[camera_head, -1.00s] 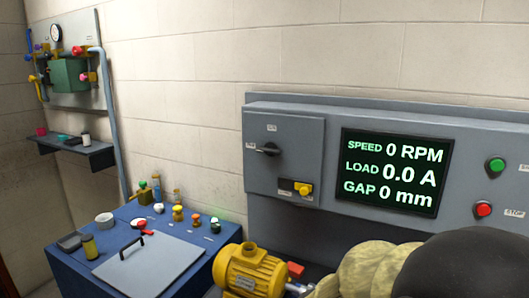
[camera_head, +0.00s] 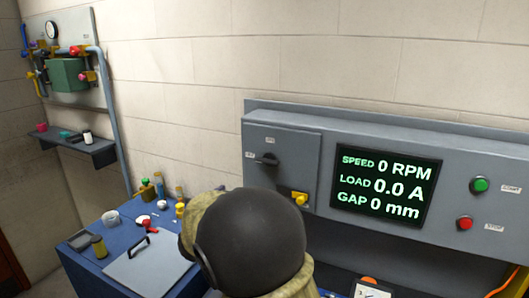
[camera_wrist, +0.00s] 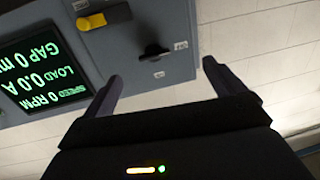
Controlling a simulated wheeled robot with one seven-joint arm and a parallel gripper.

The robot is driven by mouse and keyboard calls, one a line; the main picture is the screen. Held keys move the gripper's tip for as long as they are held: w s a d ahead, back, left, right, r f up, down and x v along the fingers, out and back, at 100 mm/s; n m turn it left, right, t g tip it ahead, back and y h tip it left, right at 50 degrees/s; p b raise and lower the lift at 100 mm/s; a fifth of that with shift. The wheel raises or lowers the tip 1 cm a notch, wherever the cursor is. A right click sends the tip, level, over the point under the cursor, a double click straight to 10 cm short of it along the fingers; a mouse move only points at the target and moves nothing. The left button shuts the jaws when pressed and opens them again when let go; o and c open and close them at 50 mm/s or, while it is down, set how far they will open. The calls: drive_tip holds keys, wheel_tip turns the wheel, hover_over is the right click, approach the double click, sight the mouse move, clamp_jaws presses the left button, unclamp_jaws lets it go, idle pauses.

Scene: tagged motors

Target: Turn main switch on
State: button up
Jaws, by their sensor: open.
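The main switch (camera_head: 264,159) is a black rotary handle on the grey control panel (camera_head: 284,134). Its handle lies roughly level, pointing left in the head view, between small labels too blurred to read. In the wrist view the switch (camera_wrist: 154,50) appears turned over, a little beyond my fingertips and between their lines. My gripper (camera_wrist: 162,72) is open and empty, with a finger on each side of the picture. It appears apart from the switch. In the head view, my arm hides the gripper.
A yellow piece (camera_head: 299,199) sits on the panel below the switch. The display (camera_head: 387,187) reads zero; green (camera_head: 479,185) and red (camera_head: 465,223) buttons are to its right. A blue bench (camera_head: 85,275) with small items stands at lower left.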

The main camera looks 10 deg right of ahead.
sight(266, 162)
drive_tip(key=shift+s+a+r+m+h, duration=0.25)
drive_tip(key=shift+r+m+h, duration=0.1)
drive_tip(key=shift+r+h, duration=0.25)
drive_tip(key=shift+s+a+r+m+h, duration=0.1)
drive_tip(key=shift+s+r+m+h, duration=0.2)
drive_tip(key=shift+r+h, duration=0.3)
drive_tip(key=shift+w+d, duration=0.1)
drive_tip(key=shift+w, duration=0.05)
drive_tip(key=p+x, duration=0.3)
drive_tip(key=x, duration=0.5)
drive_tip(key=p+x, duration=0.4)
drive_tip(key=x, duration=0.4)
drive_tip(key=shift+w+d+f, duration=0.2)
drive_tip(key=shift+w+d, duration=0.05)
drive_tip(key=shift+w+d+f, duration=0.15)
drive_tip(key=shift+w, duration=0.1)
drive_tip(key=c, duration=1)
